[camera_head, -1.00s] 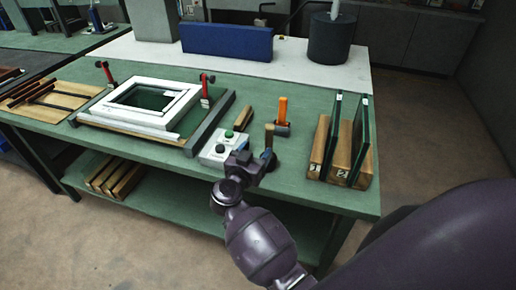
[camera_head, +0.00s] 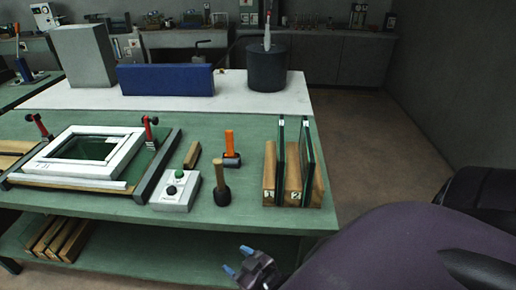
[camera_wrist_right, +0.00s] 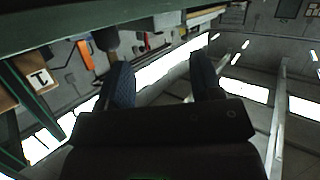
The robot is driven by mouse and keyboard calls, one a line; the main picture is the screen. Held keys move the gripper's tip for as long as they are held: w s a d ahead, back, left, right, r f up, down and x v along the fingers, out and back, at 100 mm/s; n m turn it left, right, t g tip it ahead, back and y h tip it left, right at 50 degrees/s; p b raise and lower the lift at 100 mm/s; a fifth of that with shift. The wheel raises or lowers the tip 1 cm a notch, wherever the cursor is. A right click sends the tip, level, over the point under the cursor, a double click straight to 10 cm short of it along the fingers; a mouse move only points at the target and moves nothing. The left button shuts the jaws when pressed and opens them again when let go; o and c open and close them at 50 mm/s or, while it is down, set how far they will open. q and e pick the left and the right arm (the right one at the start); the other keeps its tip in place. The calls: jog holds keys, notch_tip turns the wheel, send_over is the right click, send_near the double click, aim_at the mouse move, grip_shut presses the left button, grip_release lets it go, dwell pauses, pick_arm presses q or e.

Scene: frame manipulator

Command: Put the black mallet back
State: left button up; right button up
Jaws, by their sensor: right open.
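The black mallet (camera_head: 222,196) stands upright on its black head near the front edge of the green bench, its wooden handle pointing up. In the right wrist view a dark head (camera_wrist_right: 106,39) shows beyond the fingers, upper left of centre. My right gripper (camera_head: 238,261) is open and empty, its blue fingertips in front of the bench edge and apart from the mallet. In the right wrist view the fingers (camera_wrist_right: 162,68) are spread with nothing between them. My left gripper is out of view.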

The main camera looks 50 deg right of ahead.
jog(key=s+d+f+g+h, duration=0.1)
jog(key=s+d+f+g, duration=0.1)
jog(key=s, duration=0.3)
jog(key=shift+f+m+g, duration=0.3)
jog(key=shift+f+g, duration=0.2)
jog(key=shift+f, duration=0.4)
jog(key=shift+s, duration=0.1)
